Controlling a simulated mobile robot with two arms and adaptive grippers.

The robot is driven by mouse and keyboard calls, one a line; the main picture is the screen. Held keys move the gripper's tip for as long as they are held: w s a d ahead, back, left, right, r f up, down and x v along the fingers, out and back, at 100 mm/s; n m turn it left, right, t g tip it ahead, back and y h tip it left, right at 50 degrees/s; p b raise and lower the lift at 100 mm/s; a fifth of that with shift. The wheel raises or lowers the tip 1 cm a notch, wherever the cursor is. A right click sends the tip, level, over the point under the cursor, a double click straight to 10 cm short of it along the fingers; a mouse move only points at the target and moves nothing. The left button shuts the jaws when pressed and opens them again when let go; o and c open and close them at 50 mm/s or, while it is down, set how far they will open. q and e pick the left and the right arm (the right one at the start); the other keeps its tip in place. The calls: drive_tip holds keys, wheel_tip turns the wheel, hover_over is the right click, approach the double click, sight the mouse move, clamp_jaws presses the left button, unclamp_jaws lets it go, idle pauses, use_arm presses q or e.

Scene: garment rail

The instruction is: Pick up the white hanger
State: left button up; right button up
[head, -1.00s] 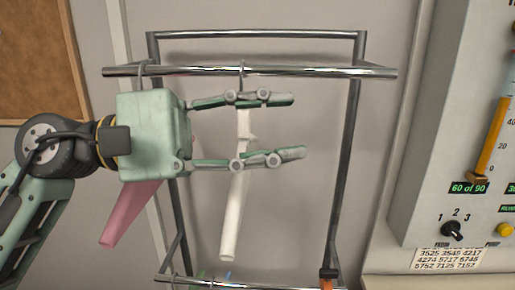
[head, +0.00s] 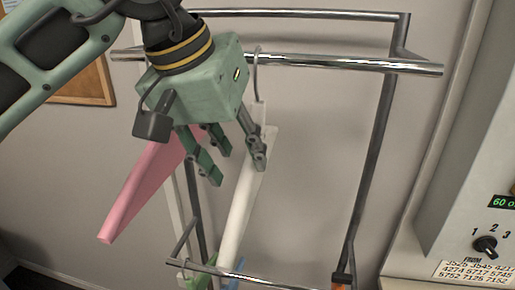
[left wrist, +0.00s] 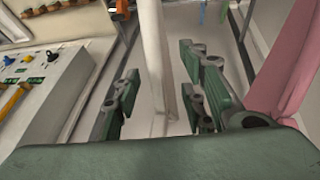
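The white hanger (head: 236,220) hangs by its hook from the chrome rail, seen nearly edge-on in the head view. Its pale bar also shows in the left wrist view (left wrist: 153,50), in the gap between the finger groups. My left gripper (head: 236,170) points down beside the hanger's upper part, with its fingers spread. One finger overlaps the hanger in the head view and hides part of it. In the left wrist view the fingers (left wrist: 160,100) stand apart on either side of the bar. I cannot tell whether they touch it. My right gripper is not in view.
A pink hanger (head: 145,190) hangs close on the left, partly behind my gripper. The chrome rail (head: 350,63) crosses above on a dark frame (head: 372,150). Green, blue and orange items show low down. A control panel (head: 470,215) stands at the right.

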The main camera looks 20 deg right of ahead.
sight(246, 165)
use_arm(q)
drive_tip(key=x, duration=0.2)
drive_tip(key=p+x, duration=0.1)
drive_tip(key=x, duration=0.1)
drive_tip(key=shift+d, duration=0.3)
drive_tip(key=shift+c, duration=0.6)
clamp_jaws()
